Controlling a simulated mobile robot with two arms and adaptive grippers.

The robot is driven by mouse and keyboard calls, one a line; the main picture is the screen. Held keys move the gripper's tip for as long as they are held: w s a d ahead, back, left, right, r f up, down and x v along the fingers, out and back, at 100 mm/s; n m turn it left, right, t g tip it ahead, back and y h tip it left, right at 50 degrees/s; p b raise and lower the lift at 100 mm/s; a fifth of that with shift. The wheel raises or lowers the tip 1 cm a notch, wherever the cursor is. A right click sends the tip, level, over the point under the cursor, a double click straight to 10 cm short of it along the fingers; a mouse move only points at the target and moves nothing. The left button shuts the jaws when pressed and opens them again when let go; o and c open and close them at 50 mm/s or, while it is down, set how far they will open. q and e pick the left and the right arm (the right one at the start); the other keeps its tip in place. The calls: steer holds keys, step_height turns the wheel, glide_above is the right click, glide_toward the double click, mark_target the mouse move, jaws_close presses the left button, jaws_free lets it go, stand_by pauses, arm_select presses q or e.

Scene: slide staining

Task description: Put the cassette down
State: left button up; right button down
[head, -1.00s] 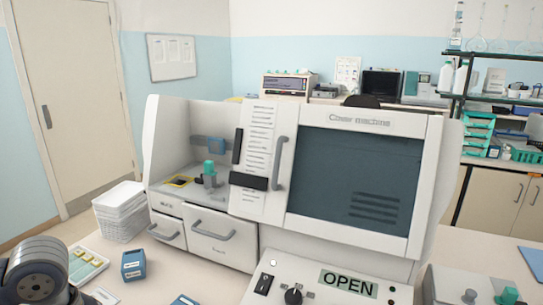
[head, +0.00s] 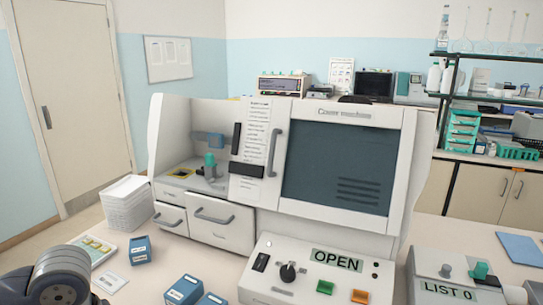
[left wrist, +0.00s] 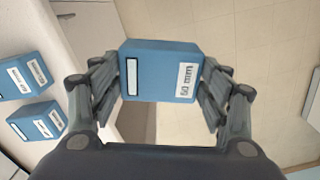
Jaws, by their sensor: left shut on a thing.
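My left gripper (left wrist: 160,88) is shut on a blue cassette (left wrist: 157,72) with white labels, its fingers on both sides of it. In the left wrist view the held cassette shows against the tiled floor, beside the table edge. Two more blue cassettes (left wrist: 22,75) (left wrist: 38,122) stand on the table at the left of that view. In the head view one blue cassette (head: 140,250) stands near the white tray, and two others (head: 184,290) (head: 211,300) are at the bottom edge. My left gripper is outside the head view; my right gripper is in neither view.
The cover machine (head: 350,165) fills the middle of the table, with its control panel (head: 318,272) reading OPEN in front. A white tray of slides (head: 92,249) and stacked white baskets (head: 127,205) stand left. A LIST 0 box (head: 445,292) stands right.

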arm_select(q)
steer(key=d+f+m, duration=0.1)
steer(key=d+m, duration=0.6)
steer(key=m, duration=0.2)
steer(key=shift+d+m, duration=0.3)
steer(key=shift+m, duration=0.1)
